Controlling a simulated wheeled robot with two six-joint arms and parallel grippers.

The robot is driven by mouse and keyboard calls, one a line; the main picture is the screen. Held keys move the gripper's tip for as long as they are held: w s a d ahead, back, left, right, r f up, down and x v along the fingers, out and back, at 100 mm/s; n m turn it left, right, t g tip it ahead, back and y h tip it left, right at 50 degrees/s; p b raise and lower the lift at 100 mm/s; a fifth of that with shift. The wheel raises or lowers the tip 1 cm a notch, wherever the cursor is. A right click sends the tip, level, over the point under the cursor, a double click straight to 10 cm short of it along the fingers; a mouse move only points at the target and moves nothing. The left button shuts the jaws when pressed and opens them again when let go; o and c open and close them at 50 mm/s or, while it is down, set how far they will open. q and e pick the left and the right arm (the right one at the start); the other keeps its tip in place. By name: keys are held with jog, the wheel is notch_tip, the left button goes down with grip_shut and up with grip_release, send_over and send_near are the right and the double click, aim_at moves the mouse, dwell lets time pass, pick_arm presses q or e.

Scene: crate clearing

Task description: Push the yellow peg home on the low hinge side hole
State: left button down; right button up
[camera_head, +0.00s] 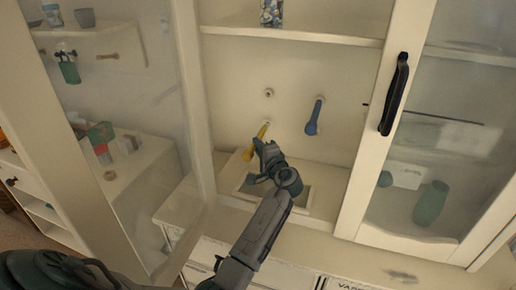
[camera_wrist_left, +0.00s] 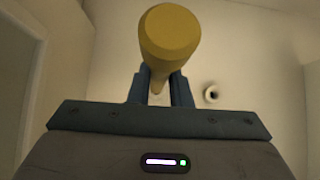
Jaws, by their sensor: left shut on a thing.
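The yellow peg (camera_head: 249,152) is at the lower left of the cabinet's back panel, its thick end toward me and its thin end toward the panel. My left gripper (camera_head: 262,148) is shut on it. In the left wrist view the peg's thick round end (camera_wrist_left: 169,35) faces the camera, with the gripper fingers (camera_wrist_left: 160,88) on both sides of its narrower part. The low hinge side hole is hidden behind the peg, so I cannot tell how deep the peg sits. My right gripper is not in view.
A blue peg (camera_head: 314,116) sticks out of the panel to the right. An empty ringed hole (camera_head: 268,92) is above the yellow peg. The glass door (camera_head: 125,120) stands open at left. A black handle (camera_head: 395,94) is on the right door. A patterned cup (camera_head: 271,12) stands on the upper shelf.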

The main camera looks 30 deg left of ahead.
pick_arm(q)
jog(key=shift+w, duration=0.25)
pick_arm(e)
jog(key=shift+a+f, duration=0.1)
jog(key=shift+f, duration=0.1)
pick_arm(q)
jog(key=shift+w+a+b, duration=0.15)
jog(key=shift+w+b, duration=0.2)
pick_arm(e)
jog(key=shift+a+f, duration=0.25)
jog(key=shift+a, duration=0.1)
pick_arm(q)
jog(key=shift+w+a+b, duration=0.15)
jog(key=shift+w+b, duration=0.3)
jog(key=shift+w, duration=0.15)
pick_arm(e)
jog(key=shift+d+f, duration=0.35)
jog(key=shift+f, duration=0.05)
pick_arm(q)
jog(key=c, duration=1.3)
grip_release()
jog(key=shift+o, duration=0.2)
